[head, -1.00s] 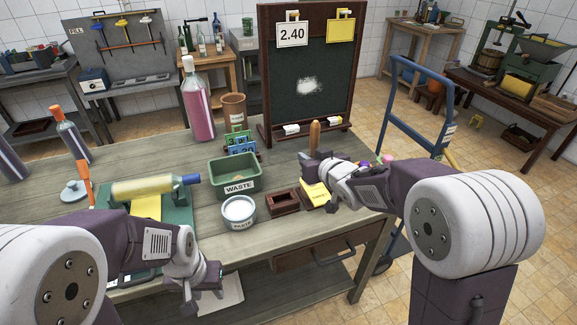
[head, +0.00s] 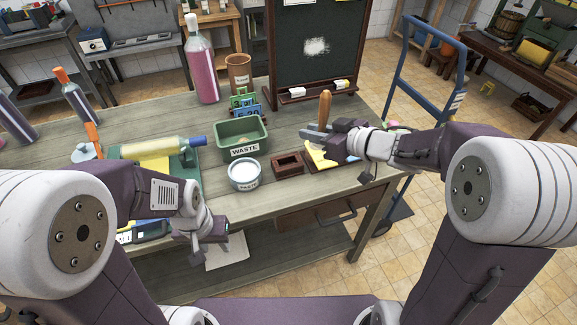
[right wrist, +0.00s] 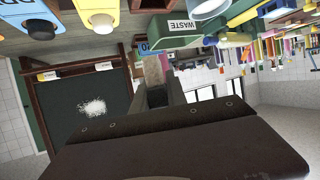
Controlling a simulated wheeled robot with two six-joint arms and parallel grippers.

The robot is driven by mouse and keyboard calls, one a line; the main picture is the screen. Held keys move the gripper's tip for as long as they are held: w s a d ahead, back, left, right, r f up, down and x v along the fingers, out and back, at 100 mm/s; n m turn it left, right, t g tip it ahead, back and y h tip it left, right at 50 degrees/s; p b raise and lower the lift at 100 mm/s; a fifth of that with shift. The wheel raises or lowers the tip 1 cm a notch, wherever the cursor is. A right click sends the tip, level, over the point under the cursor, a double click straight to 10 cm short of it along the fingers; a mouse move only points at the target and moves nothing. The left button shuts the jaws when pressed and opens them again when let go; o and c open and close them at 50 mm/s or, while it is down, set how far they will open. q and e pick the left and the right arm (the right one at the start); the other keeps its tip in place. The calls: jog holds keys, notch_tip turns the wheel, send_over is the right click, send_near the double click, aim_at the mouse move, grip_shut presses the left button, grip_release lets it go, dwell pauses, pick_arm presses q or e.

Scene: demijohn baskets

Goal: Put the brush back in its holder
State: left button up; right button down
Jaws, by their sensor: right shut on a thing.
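The brush shows as an upright wooden handle (head: 324,107) over the right part of the table. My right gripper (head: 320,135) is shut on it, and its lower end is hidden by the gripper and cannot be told. In the right wrist view a pale tan piece (right wrist: 153,70) sits between the fingertips. A brown pot (head: 238,74) with a label, which looks like the holder, stands at the back of the table, left of the chalkboard. My left gripper (head: 208,250) hangs low at the table's front edge, away from the brush; its jaws are not clear.
The green WASTE bin (head: 240,141), the paste tub (head: 244,175) and a small brown box (head: 288,165) stand left of the right gripper. A tall pink bottle (head: 203,65) stands left of the pot. The chalkboard (head: 318,45) rises behind the brush.

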jog(key=d, duration=0.2)
jog(key=b, duration=0.5)
send_over(282, 156)
jog(key=shift+m+t, duration=0.3)
notch_tip(282, 156, down, 7)
jog(key=shift+w+r, duration=0.1)
jog(key=shift+r, duration=0.05)
jog(key=shift+f+b, duration=1.1)
jog(key=shift+f, duration=0.9)
jog(key=shift+f, duration=0.2)
jog(key=shift+f, duration=0.15)
jog(key=c, duration=1.3)
grip_release()
